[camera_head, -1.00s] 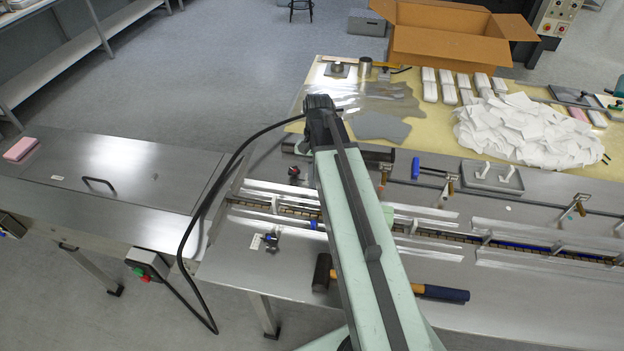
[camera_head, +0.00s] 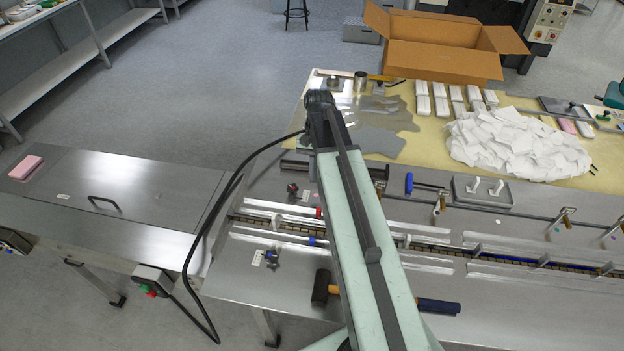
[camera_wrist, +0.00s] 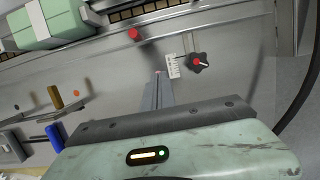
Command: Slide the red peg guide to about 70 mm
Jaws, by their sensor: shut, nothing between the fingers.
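The red peg (camera_wrist: 133,34) stands beside the guide rails in the wrist view, up and left of my fingertips. In the head view the red peg (camera_head: 319,212) shows just left of my arm. A black knob with a red centre (camera_wrist: 200,62) and a white scale plate (camera_wrist: 173,66) lie right of the fingertips; the head view also shows the knob (camera_head: 292,187) and plate (camera_head: 305,195). The scale reading is too small to tell. My gripper (camera_wrist: 157,74) is shut and empty, its tips apart from the peg in the picture. My arm hides the gripper in the head view.
A blue-tipped guide (camera_head: 316,242) and its knob (camera_head: 272,257) sit on the near side. A hammer (camera_head: 437,306) lies in front. A blue handle (camera_wrist: 54,137) and a brass post (camera_wrist: 55,97) stand left in the wrist view.

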